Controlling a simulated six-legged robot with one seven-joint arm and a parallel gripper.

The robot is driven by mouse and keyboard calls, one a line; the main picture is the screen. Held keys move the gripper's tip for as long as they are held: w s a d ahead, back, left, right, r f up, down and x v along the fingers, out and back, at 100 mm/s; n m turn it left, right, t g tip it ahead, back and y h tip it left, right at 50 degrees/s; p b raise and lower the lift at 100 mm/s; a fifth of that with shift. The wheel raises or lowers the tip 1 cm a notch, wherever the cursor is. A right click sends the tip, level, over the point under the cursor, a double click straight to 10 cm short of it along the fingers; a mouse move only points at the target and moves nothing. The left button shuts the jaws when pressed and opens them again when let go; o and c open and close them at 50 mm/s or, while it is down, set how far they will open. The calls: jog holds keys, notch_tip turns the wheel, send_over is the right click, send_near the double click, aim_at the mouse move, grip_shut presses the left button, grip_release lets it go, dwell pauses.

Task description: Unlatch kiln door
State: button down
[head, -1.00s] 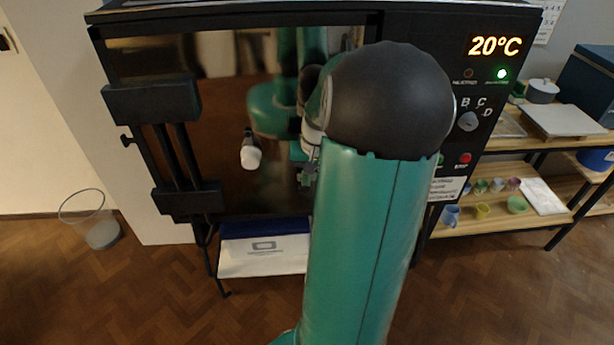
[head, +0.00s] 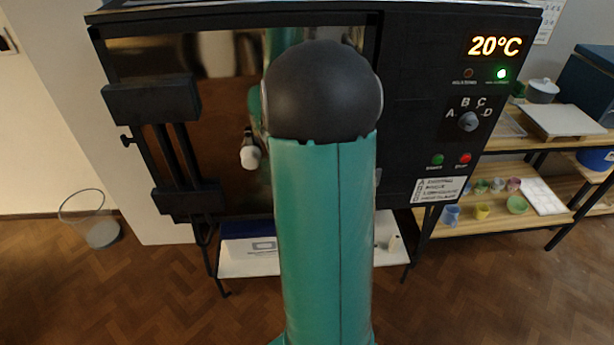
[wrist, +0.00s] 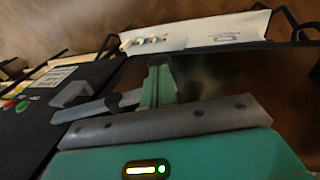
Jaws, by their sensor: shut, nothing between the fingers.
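The kiln door (head: 215,110) is a dark reflective panel in a black frame, and it looks shut. A grey bar (wrist: 100,106) and a grey block (wrist: 70,93) beside the fingers look like the latch, at the panel side. I cannot tell whether the fingers touch the bar. In the head view my arm hides the gripper and latch.
Black hinge brackets (head: 150,100) are on the door's left. The control panel (head: 430,110) shows 20°C. A shelf (head: 490,226) with small pots stands at right. A white lower shelf (head: 240,266) is under the kiln. A clear bin (head: 85,215) stands at left.

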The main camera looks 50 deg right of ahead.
jog(key=shift+w+a+f+g+h, duration=0.1)
jog(key=shift+a+f+g+h, duration=0.05)
jog(key=shift+f+g+h, duration=0.45)
jog(key=shift+a+x, duration=0.1)
jog(key=shift+x, duration=0.65)
jog(key=shift+a+x, duration=0.15)
jog(key=shift+x, duration=1.95)
jog(key=shift+s+d+f+g+h, duration=0.25)
jog(key=shift+s+d+f, duration=0.25)
jog(key=shift+f, duration=0.15)
jog(key=shift+s+d+f+g+h, duration=0.15)
jog(key=shift+s+d+f+g, duration=0.1)
jog(key=shift+s+d+f, duration=0.25)
jog(key=shift+a+f, duration=0.1)
jog(key=shift+f, duration=0.05)
jog(key=v, duration=1.4)
jog(key=shift+f, duration=0.1)
